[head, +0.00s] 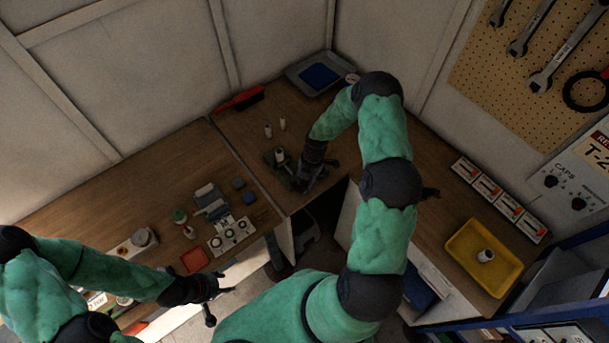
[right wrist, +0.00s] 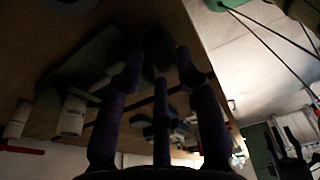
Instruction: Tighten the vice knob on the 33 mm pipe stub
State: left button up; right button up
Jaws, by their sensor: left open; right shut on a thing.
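The dark green vice (head: 276,168) sits on the middle bench near its front edge. A pale pipe stub (head: 280,156) stands upright at the vice; in the right wrist view it seems to be the pale cylinder (right wrist: 72,116) beside the green vice body (right wrist: 88,68). My right gripper (head: 305,183) is at the vice's front right side. In the right wrist view its fingers (right wrist: 160,72) close around a dark part, apparently the vice knob, which is mostly hidden in shadow. My left gripper (head: 222,287) is open and empty, in front of the left bench, away from the vice.
Two pale stubs (head: 275,127) stand behind the vice. A red-and-black item (head: 239,99) and a grey tray with a blue pad (head: 297,70) lie at the back. A yellow tray (head: 460,249) holds a pale piece at right. Small fixtures (head: 229,236) crowd the left bench.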

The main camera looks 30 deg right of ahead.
jog(key=shift+s+f+g+y+p, duration=0.35)
jog(key=shift+s+y+p, duration=0.25)
jog(key=shift+s+p, duration=0.1)
jog(key=o, duration=1)
jog(key=shift+c, duration=0.2)
jog(key=shift+d, duration=0.15)
jog(key=shift+w+r, duration=0.2)
jog(key=shift+w, duration=0.05)
jog(key=shift+w+d+r, duration=0.1)
jog(key=shift+w+r, duration=0.05)
jog(key=v, duration=1.1)
jog(key=shift+s+r, duration=0.25)
jog(key=shift+s, duration=0.15)
